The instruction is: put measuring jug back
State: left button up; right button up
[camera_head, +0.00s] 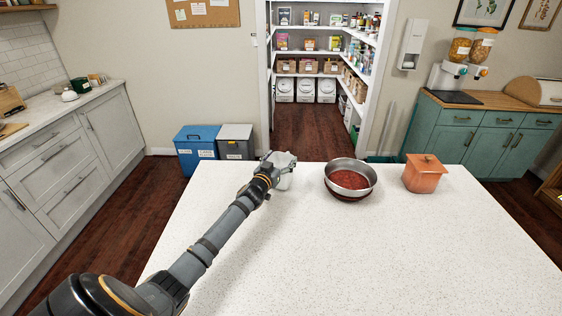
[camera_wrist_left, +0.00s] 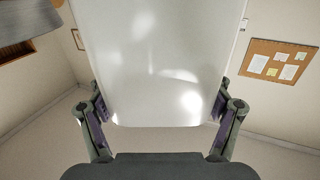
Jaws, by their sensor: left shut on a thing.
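The white measuring jug (camera_head: 286,181) is at the far edge of the white speckled table, mostly hidden behind my left gripper (camera_head: 276,161). In the left wrist view the jug (camera_wrist_left: 160,60) fills the middle as a smooth pale surface. The two fingers of my left gripper (camera_wrist_left: 162,118) press on either side of it, so the gripper is shut on it. I cannot tell whether the jug touches the table. My right gripper is not in view.
The table's front and middle (camera_head: 380,260) are clear. Beyond are blue and grey bins (camera_head: 197,148) and an open pantry with shelves (camera_head: 308,53).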

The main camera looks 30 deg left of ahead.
pick_arm(q)
jog(key=shift+w+f, duration=0.1)
jog(key=shift+f, duration=0.3)
jog(key=shift+f, duration=0.15)
jog(key=o, duration=1.8)
